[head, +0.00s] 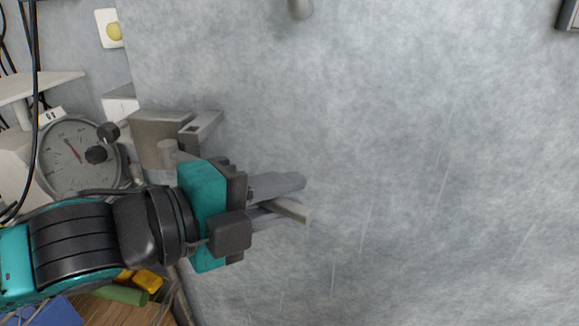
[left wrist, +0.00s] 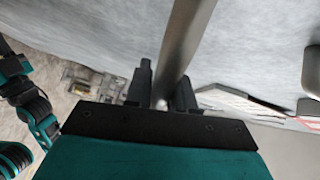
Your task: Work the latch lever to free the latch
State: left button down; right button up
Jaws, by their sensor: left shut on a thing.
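The latch (head: 157,140) is a grey metal housing at the left edge of the pale door in the head view. The latch lever (head: 292,210) is a grey bar; its end shows past my fingers, and my gripper hides much of its length. My left gripper (head: 278,199) is shut on the lever, in front of the door. In the left wrist view the lever (left wrist: 188,38) passes up from between the two dark fingers of the left gripper (left wrist: 163,92). My right gripper is not in view.
A round dial gauge (head: 75,155) stands left of the latch, with black cables and a white shelf (head: 38,87) near it. Yellow and green items (head: 125,290) lie below my arm. The door face (head: 430,150) to the right is broad and clear.

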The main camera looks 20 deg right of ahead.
pick_arm(q)
jog(key=shift+a, duration=0.1)
jog(key=c, duration=1.1)
grip_release()
jog(key=shift+o, duration=0.2)
jog(key=p+v, duration=0.5)
jog(key=v, duration=0.8)
jog(key=shift+f, duration=0.15)
